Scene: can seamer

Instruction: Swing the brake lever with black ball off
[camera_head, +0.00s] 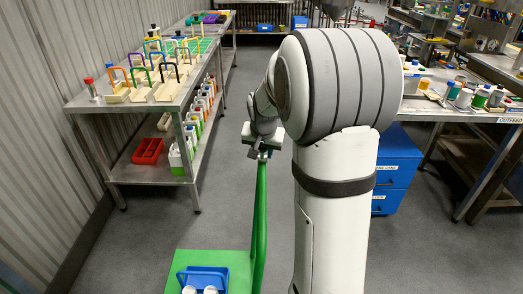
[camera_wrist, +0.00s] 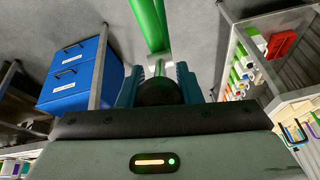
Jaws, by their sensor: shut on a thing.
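The brake lever's black ball (camera_wrist: 158,92) sits between the two teal fingers of my gripper (camera_wrist: 158,76) in the wrist view, and the fingers are shut on it. A pale bracket (camera_wrist: 155,63) and a green tube (camera_wrist: 150,24) lie just beyond the ball. In the head view my gripper (camera_head: 264,152) is at the top of the green upright (camera_head: 261,205) of a green cart. The ball and the lever are too small or hidden to make out there. The lever's angle cannot be told.
The cart's green deck (camera_head: 210,257) carries a blue tray (camera_head: 203,271) with white round items. A metal shelf table (camera_head: 140,108) with coloured-handled pieces stands left, a red bin (camera_head: 147,151) on its lower shelf. Blue drawers (camera_head: 397,168) stand right, behind my arm. Floor between is clear.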

